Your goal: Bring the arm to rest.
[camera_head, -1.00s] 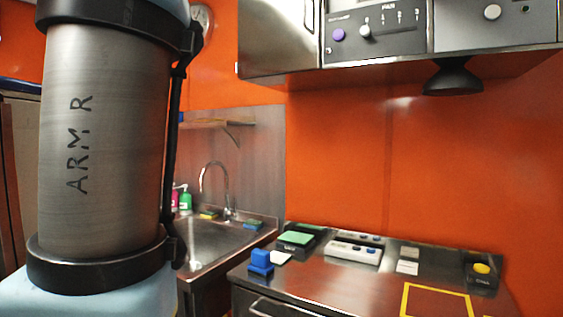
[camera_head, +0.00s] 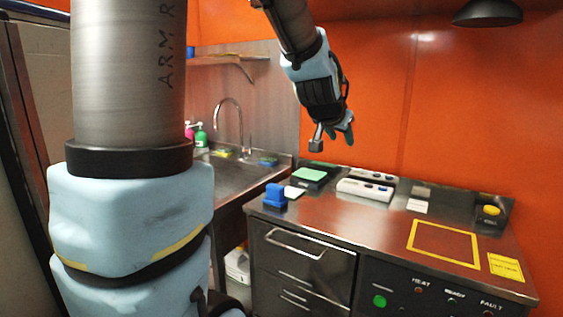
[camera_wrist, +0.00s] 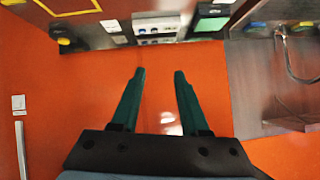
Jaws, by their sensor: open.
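My gripper (camera_head: 333,138) hangs in the air at the end of my arm, above the back left part of the steel counter (camera_head: 385,226). It points down in the head view. In the wrist view my gripper (camera_wrist: 158,72) shows two dark green fingers apart with nothing between them. Orange wall shows between and around them. My arm's large grey link and light blue joint fill the left of the head view.
The counter holds a blue block (camera_head: 274,196), a green-topped device (camera_head: 311,175), a white switch box (camera_head: 365,189) and a yellow button (camera_head: 491,211). A yellow-outlined square (camera_head: 443,243) is empty. A sink (camera_head: 232,172) lies left. A dark lamp (camera_head: 487,13) hangs upper right.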

